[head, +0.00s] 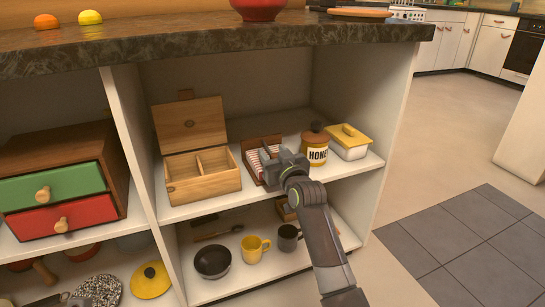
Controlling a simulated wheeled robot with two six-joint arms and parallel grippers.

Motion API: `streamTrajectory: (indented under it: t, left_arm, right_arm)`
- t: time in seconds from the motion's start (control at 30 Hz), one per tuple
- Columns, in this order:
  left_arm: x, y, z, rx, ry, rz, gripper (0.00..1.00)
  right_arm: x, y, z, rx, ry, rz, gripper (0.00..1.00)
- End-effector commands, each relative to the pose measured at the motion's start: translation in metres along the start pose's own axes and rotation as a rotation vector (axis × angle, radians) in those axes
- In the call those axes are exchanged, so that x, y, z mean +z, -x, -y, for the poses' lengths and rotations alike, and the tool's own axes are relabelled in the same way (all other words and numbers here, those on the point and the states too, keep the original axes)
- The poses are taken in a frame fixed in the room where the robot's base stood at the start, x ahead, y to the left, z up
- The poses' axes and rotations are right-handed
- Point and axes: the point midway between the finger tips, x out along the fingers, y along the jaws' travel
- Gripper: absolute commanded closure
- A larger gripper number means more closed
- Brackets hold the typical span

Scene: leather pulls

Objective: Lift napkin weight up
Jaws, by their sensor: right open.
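A dark red-brown napkin holder (252,145) with red-and-white striped napkins (254,160) stands on the upper shelf, between an open wooden box and a honey jar. My right gripper (270,168) is open at the front of the holder and overlaps its right part in the head view. I cannot make out the napkin weight apart from the holder and the gripper. I cannot tell whether the fingers touch anything. My left gripper is not in view.
The honey jar (314,150) and a white dish with a yellow lid (348,142) stand close on the right. The wooden box (203,186) with its lid up is on the left. The stone countertop (230,38) overhangs the shelf (215,204).

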Motion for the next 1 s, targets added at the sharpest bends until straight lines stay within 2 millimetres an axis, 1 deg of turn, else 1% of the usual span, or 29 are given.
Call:
streamTrajectory:
  t: [0.07, 0.2, 0.47, 0.8, 0.83, 1.0]
  left_arm:
    - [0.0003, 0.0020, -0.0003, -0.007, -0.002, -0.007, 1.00]
    - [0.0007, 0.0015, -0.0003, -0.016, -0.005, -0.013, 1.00]
    - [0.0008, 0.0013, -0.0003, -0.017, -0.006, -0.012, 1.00]
    - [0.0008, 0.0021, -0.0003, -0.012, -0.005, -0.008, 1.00]
    - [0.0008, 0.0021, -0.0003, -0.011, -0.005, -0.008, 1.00]
    - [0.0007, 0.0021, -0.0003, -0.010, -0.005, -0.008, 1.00]
  right_arm:
    - [0.0004, -0.0057, 0.0001, 0.000, 0.001, -0.001, 0.54]
    - [-0.0002, -0.0098, 0.0000, 0.000, -0.001, -0.001, 0.54]
    - [-0.0007, -0.0102, -0.0001, 0.000, 0.000, -0.001, 0.54]
    - [-0.0005, -0.0100, -0.0001, 0.000, 0.000, 0.000, 0.98]
    - [-0.0004, -0.0100, -0.0001, 0.000, 0.000, 0.000, 1.00]
    - [-0.0005, -0.0099, -0.0001, 0.000, 0.000, 0.000, 1.00]
